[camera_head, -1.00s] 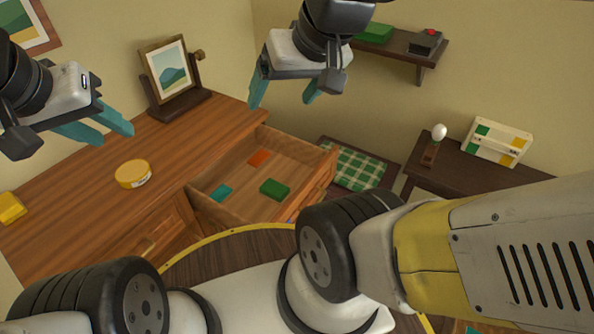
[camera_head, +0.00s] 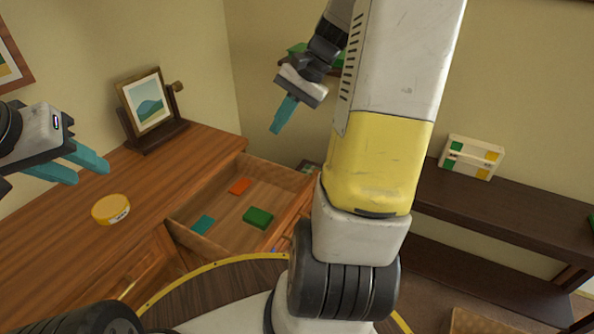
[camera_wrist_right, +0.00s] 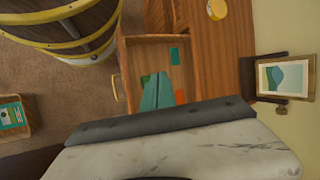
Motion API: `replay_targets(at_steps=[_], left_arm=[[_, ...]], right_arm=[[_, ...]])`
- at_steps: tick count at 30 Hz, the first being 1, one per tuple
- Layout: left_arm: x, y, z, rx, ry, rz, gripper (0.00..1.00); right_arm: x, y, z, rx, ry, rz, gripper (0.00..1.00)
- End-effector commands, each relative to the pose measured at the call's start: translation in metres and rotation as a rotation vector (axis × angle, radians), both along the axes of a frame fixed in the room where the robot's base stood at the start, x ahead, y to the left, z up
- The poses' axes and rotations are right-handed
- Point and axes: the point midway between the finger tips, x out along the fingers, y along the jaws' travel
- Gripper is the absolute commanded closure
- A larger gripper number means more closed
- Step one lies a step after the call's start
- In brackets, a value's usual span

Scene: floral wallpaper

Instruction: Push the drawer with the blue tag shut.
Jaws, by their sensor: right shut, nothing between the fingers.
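The open wooden drawer (camera_head: 222,235) sticks out from the brown cabinet. It holds an orange card (camera_head: 240,186), a teal card (camera_head: 203,224) and a green block (camera_head: 258,217). A small blue spot, perhaps its tag, shows at the front, mostly hidden behind my right arm. In the right wrist view the drawer (camera_wrist_right: 135,50) has a pale handle (camera_wrist_right: 115,88) on its front. My right gripper (camera_head: 275,130) is shut and empty, above the drawer; its fingers (camera_wrist_right: 157,90) overlap the drawer's inside in the wrist view. My left gripper (camera_head: 92,175) is open and empty above the cabinet top.
A yellow round tin (camera_head: 110,209) and a picture frame on a stand (camera_head: 150,105) are on the cabinet top (camera_head: 60,250). A dark side table (camera_head: 480,210) carries a white box (camera_head: 470,158).

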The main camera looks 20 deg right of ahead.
Motion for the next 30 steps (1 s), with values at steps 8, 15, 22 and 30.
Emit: replay_targets(at_steps=[8, 15, 22, 30], left_arm=[[0.000, 0.000, 0.000, 0.000, 0.000, 0.000, 0.64], [0.000, 0.000, 0.000, 0.000, 0.000, 0.000, 0.64], [0.000, 0.000, 0.000, 0.000, 0.000, 0.000, 0.64], [0.000, 0.000, 0.000, 0.000, 0.000, 0.000, 0.64]], right_arm=[[0.043, -0.081, -0.094, 0.347, 0.222, -0.331, 1.00], [0.047, -0.156, -0.190, 0.675, 0.331, -0.618, 1.00], [0.018, -0.221, -0.290, 1.007, 0.362, -0.888, 1.00], [-0.026, -0.259, -0.369, 1.281, 0.325, -1.092, 1.00]])
